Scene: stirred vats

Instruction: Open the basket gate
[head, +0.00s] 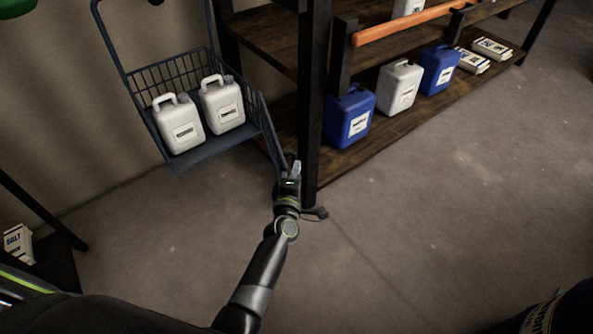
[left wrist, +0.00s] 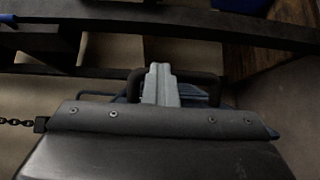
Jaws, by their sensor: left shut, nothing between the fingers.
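The blue wire basket (head: 185,152) hangs from a tall frame at the upper left in the head view. Two white jugs (head: 183,124) (head: 222,103) stand upright in it. Its front side shows no wall. The basket gate (head: 268,128) is a panel reaching from the basket's right side down toward my left gripper (head: 296,168). That gripper is shut and empty at the gate's lower end; I cannot tell whether they touch. In the left wrist view, the pale fingers (left wrist: 161,84) are together, with a blue bar (left wrist: 192,90) partly hidden behind them. My right gripper is not in view.
A dark shelf post (head: 313,110) stands close to my left gripper. The wooden shelf (head: 400,120) holds blue and white jugs and paper packs. A salt bag (head: 19,243) is at the left. The floor (head: 440,210) right of my arm is largely clear.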

